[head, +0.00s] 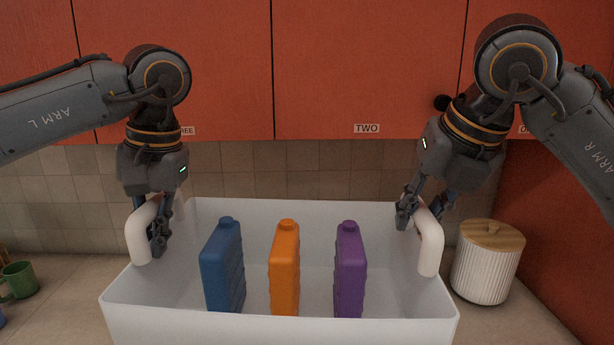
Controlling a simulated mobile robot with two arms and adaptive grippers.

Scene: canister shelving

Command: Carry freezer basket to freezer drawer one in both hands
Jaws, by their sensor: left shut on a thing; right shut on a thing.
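The freezer basket (280,328) is a white open bin in the middle of the head view, above the counter. It holds a blue canister (223,268), an orange canister (285,268) and a purple canister (349,270), all upright in a row. My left gripper (160,232) is shut on the basket's left white handle (139,238). My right gripper (411,212) is shut on the right white handle (430,250). The basket looks about level; its underside is out of view. No freezer drawer can be made out.
Orange-red wall cabinets (365,60) with labels, one reading TWO (367,128), hang behind. A ribbed white jar (486,265) with a wooden lid stands close to the basket's right side. A green mug (20,280) is at far left on the counter (70,300).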

